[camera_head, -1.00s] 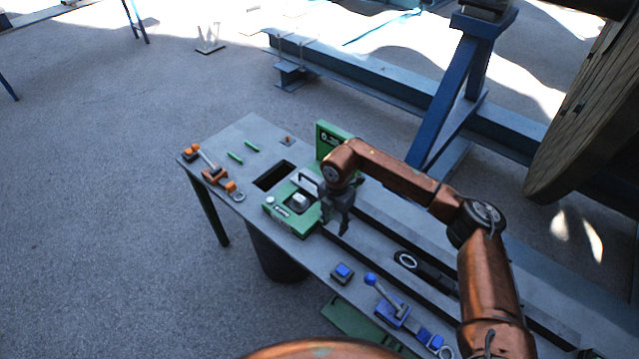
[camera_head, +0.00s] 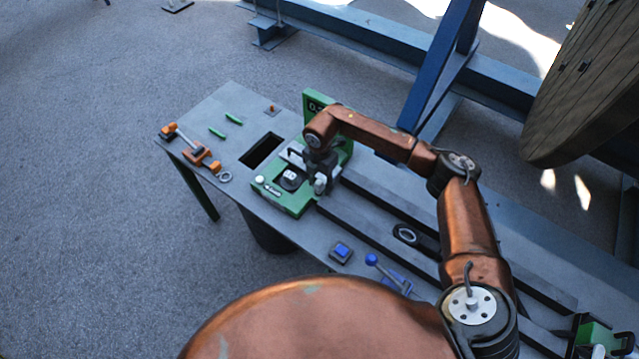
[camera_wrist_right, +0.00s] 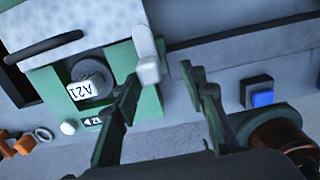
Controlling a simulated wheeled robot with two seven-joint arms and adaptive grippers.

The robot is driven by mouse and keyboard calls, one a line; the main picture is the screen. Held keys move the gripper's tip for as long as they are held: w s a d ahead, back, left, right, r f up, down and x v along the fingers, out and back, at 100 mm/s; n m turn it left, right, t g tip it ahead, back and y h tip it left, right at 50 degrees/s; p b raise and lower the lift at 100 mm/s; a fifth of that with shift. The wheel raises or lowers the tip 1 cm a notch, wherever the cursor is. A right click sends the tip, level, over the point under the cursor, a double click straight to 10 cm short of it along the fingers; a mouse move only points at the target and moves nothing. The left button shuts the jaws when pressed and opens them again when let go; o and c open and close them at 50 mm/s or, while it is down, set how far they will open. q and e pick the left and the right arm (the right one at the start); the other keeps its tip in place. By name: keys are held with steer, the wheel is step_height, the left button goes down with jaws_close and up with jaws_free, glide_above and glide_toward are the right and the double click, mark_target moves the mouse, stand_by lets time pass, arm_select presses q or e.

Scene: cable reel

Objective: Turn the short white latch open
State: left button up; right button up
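The short white latch (camera_wrist_right: 148,60) stands at the edge of the green unit (camera_wrist_right: 149,103) in the right wrist view. In the head view, a small pale part (camera_head: 320,184) at the right side of the green unit (camera_head: 293,205) looks like the same latch. My right gripper (camera_wrist_right: 160,73) is open, its fingertips on either side of the latch's near end. The latch is closer to the left-hand finger in the picture; I cannot tell whether they touch. The gripper also shows from above in the head view (camera_head: 324,178), partly hiding the latch. My left gripper is not in view.
A white block marked A21 (camera_wrist_right: 84,88) sits on a dark round base beside the latch. A black bar handle (camera_wrist_right: 43,46) is on the pale cover. A blue button (camera_wrist_right: 262,98) lies to the right. The grey table (camera_head: 225,105) has a dark rectangular opening (camera_head: 262,150).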

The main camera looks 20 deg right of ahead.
mark_target(318, 181)
steer(key=shift+w+f, duration=1.1)
steer(key=shift+f, duration=0.05)
steer(key=shift+s+r, duration=0.4)
steer(key=shift+s, duration=0.15)
steer(key=shift+c, duration=0.5)
steer(key=shift+w+f, duration=0.25)
steer(key=shift+w, duration=0.1)
steer(key=c, duration=0.5)
steer(key=shift+s+r, duration=0.1)
jaws_close()
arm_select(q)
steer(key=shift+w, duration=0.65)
